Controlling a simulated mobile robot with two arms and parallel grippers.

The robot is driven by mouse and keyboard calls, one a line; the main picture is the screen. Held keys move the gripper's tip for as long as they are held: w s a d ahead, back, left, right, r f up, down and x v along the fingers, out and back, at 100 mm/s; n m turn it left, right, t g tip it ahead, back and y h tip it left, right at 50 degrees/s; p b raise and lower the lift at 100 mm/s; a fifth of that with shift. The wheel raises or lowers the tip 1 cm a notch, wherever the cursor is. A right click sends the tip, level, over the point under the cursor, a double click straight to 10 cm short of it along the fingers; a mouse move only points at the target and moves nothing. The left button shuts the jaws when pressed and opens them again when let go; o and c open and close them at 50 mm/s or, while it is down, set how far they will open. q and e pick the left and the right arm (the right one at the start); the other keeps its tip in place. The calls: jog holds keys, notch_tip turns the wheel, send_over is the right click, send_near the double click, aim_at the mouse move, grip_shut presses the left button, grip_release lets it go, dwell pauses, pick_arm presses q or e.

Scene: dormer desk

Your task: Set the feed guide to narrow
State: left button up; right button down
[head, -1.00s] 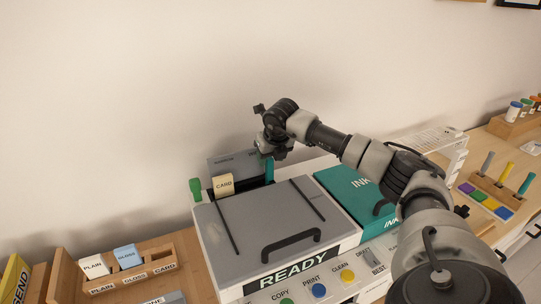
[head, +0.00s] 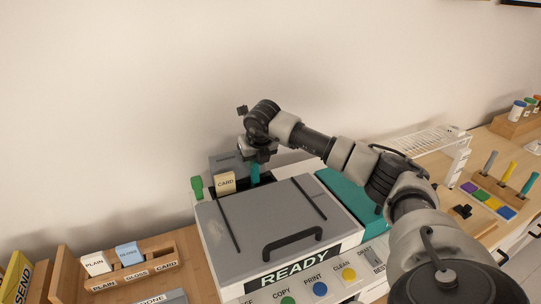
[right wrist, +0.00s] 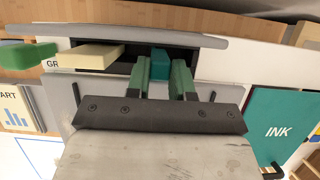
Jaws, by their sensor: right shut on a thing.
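The printer's rear feed slot holds a cream card stack labelled CARD (head: 226,182), also in the right wrist view (right wrist: 92,56). The teal feed guide (head: 254,173) stands in the slot to the right of the card, with a small dark gap between them. It shows as a teal block in the right wrist view (right wrist: 160,65). My right gripper (head: 257,158) reaches down from above and is shut on the feed guide; its fingers flank the guide in the right wrist view. My left gripper is not in view.
A green lever (head: 196,188) stands left of the slot. The grey printer lid (head: 270,225) with its black handle lies in front, and the teal INK cover (head: 350,200) is at right, partly behind my arm. A wooden card holder (head: 125,270) stands at left.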

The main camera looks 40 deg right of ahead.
jog(key=a, duration=0.1)
jog(key=w+a, duration=0.1)
jog(key=a, duration=0.3)
jog(key=shift+w, duration=0.25)
jog(key=shift+d, duration=0.1)
jog(key=c, duration=1)
grip_release()
jog(key=shift+a, duration=0.2)
jog(key=shift+o, duration=0.2)
jog(key=shift+d+r, duration=0.15)
jog(key=shift+s+r+b, duration=0.1)
jog(key=shift+r+b, duration=0.2)
jog(key=b+v, duration=0.1)
jog(key=v, duration=0.9)
